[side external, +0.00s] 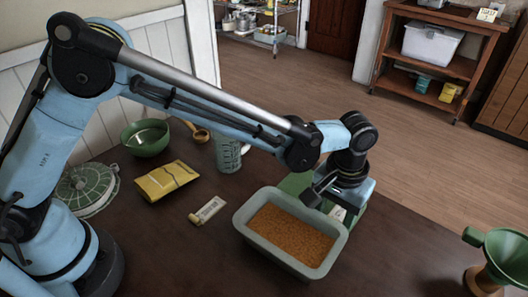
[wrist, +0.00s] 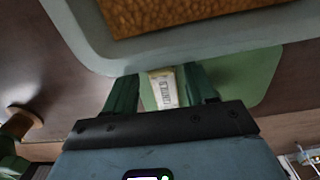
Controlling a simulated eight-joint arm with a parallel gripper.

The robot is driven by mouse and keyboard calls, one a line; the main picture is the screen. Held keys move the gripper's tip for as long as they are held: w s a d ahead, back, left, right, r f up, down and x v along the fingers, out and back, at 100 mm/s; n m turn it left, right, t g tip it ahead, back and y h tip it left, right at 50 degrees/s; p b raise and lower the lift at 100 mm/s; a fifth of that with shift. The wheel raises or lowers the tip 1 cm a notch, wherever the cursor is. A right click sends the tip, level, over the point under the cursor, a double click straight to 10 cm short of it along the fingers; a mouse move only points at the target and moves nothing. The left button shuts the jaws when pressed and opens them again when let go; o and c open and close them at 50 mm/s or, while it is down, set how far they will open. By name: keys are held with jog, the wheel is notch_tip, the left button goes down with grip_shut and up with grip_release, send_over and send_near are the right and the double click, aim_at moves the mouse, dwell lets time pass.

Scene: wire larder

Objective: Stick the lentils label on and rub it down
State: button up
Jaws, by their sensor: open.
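A grey-green tub (side external: 241,222) filled with orange-brown lentils (side external: 290,234) stands on the dark table; its rim also shows in the wrist view (wrist: 90,45). My gripper (side external: 336,203) is low beside the tub's far right side. In the wrist view its two green fingers (wrist: 162,76) are apart, with a small pale printed label (wrist: 163,90) between them. The label has a yellowish end towards the tub. I cannot tell whether the fingers touch it, or read its print. A green sheet or board (wrist: 250,78) is beneath. Another printed label (side external: 208,210) lies on the table left of the tub.
A yellow packet (side external: 167,180), a green bowl (side external: 146,138), a patterned mug (side external: 228,153), a wooden spoon (side external: 197,132) and a green lidded strainer-like item (side external: 88,188) stand left. A green funnel (side external: 500,250) stands at right. The table's front middle is clear.

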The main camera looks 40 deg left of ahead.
notch_tip(320, 180, up, 11)
jog(key=a+r+t, duration=0.2)
jog(key=a+r, duration=0.2)
jog(key=a, duration=0.5)
jog(key=s+a+f+t, duration=0.1)
jog(key=s+a+t, duration=0.1)
jog(key=s+a, duration=0.3)
jog(key=s+a+f+t, duration=0.2)
jog(key=s+a, duration=0.3)
jog(key=a, duration=0.9)
jog(key=shift+s+a+t, duration=0.15)
jog(key=shift+a+t, duration=0.15)
jog(key=shift+t, duration=0.3)
